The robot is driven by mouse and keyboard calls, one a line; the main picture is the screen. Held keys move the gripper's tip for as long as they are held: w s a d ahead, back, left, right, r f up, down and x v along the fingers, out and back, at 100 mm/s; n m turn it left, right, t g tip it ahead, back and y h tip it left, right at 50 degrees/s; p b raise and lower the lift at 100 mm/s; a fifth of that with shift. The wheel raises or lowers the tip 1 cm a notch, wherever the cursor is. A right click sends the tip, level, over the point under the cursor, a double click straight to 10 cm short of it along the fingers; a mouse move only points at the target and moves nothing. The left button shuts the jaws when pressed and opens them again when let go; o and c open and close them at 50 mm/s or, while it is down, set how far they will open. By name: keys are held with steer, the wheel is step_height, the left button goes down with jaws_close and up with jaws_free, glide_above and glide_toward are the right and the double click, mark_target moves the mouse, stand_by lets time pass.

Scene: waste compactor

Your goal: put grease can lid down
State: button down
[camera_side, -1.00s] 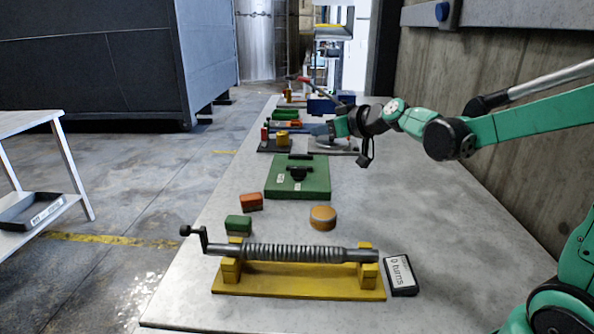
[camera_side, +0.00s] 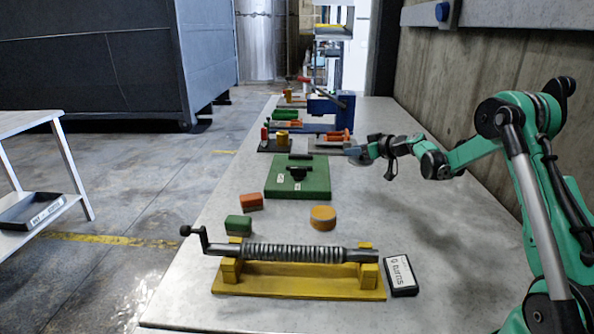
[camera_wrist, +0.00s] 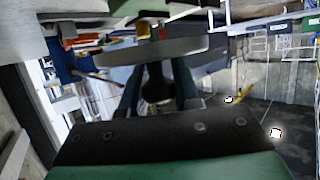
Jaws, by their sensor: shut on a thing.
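My gripper (camera_side: 362,153) is at the right of the bench in the side view, low and close to the bench top. It is shut on the grease can lid (camera_side: 357,160), a grey disc that shows only in small part there. In the wrist view the grease can lid (camera_wrist: 140,52) is a flat grey disc seen edge-on, with its dark knob between the two fingers of my gripper (camera_wrist: 158,82). I cannot tell whether the disc touches the bench. Which can it belongs to is unclear.
A green board (camera_side: 300,180) lies left of my gripper. An orange round tin (camera_side: 323,217), a green block (camera_side: 238,225) and a red block (camera_side: 251,201) stand nearer. A yellow-framed roller (camera_side: 300,275) is in front. A blue device (camera_side: 325,108) is behind. The right bench surface is clear.

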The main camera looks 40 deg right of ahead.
step_height(320, 180, down, 8)
stand_by(0.4)
steer(key=shift+f, duration=0.6)
steer(key=c, duration=0.6)
jaws_free()
steer(key=shift+r, duration=0.1)
